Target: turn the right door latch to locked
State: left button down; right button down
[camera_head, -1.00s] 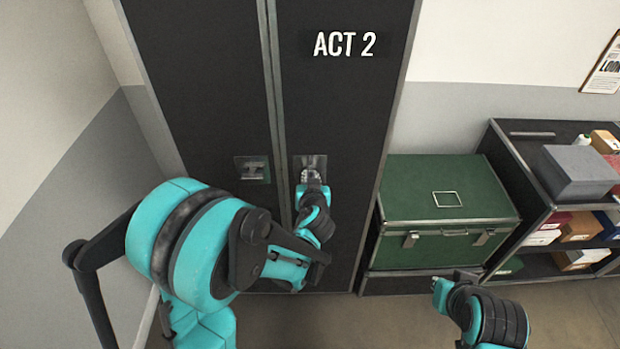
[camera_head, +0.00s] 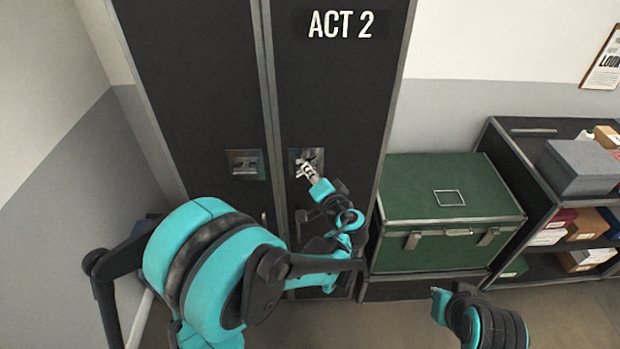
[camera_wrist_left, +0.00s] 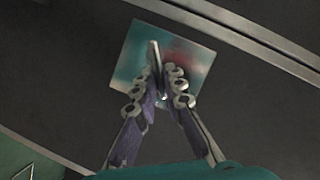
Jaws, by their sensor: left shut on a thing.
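The right door latch (camera_head: 294,158) is a metal plate with a small handle on the right-hand black wardrobe door, below the "ACT 2" lettering. My left gripper (camera_head: 309,167) is at this latch, its fingers reaching up to the plate from the lower right. In the left wrist view the latch plate (camera_wrist_left: 186,62) shows reddish and greenish tints, and the fingers (camera_wrist_left: 158,82) are closed on the upright latch handle (camera_wrist_left: 154,55). The exact angle of the handle is hard to tell in the head view. My right gripper (camera_head: 440,292) is low at the right, away from the doors; its fingers are too small to judge.
The left door's latch (camera_head: 245,164) is a similar metal plate nearby. A green trunk (camera_head: 448,190) stands right of the wardrobe. Beyond it is a dark shelf unit (camera_head: 520,155) with a grey box (camera_head: 580,168) on top. Open floor lies in front.

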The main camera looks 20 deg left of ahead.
pick_arm(q)
jog(key=shift+w+f+m+t+y+b, duration=0.15)
jog(key=shift+m+y+b, duration=0.25)
jog(key=shift+m+b, duration=0.5)
jog(key=shift+s+f+m+t+y+b, duration=0.1)
jog(key=shift+m+t+y+b, duration=0.25)
jog(key=shift+m+b, duration=0.55)
jog(key=shift+w+f+m+t+y+b, duration=0.1)
jog(key=shift+m+y+b, duration=0.5)
jog(key=shift+m, duration=0.5)
jog(key=shift+r, duration=0.1)
jog(key=c, duration=1.6)
grip_release()
